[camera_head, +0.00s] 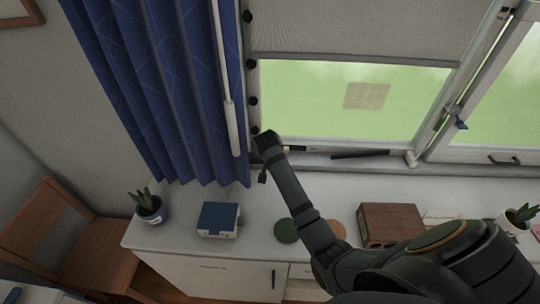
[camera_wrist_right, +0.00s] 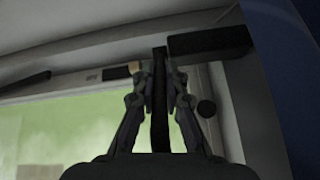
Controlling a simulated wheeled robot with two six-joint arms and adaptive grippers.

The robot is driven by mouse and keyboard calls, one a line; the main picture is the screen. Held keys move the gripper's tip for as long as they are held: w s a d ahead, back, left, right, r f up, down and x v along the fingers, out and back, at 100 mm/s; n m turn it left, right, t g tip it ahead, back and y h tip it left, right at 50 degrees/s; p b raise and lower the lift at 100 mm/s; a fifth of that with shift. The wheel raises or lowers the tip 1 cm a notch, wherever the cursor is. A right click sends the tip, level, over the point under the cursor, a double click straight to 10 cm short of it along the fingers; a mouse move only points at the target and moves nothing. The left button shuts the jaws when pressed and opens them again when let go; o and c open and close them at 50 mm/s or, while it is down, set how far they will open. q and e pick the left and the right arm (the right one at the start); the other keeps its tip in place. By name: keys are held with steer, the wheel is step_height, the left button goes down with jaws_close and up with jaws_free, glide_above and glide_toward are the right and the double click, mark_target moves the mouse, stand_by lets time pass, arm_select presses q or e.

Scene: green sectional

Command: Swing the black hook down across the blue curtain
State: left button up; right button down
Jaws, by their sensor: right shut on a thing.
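The blue curtain (camera_head: 160,90) hangs in folds at the left of the window in the head view. Part of it shows at the right edge of the right wrist view (camera_wrist_right: 290,60). My right gripper (camera_head: 264,145) is at the window's lower left corner, just right of the curtain's lower edge. In the wrist view its fingers (camera_wrist_right: 160,85) are shut on a narrow black bar, which looks like the black hook (camera_wrist_right: 160,115). A black block (camera_wrist_right: 210,42) is at the bar's top right. In the head view the arm hides most of the hook. My left gripper is not in view.
Several black knobs (camera_head: 251,63) line the window's left frame. A white rod (camera_head: 232,125) hangs along the curtain. Below stands a white cabinet (camera_head: 185,258) with a potted plant (camera_head: 149,207), a blue box (camera_head: 218,219) and a brown box (camera_head: 390,222). A wooden chair (camera_head: 65,225) is at left.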

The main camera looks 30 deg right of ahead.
steer(key=c, duration=1.4)
jaws_free()
steer(key=v, duration=1.2)
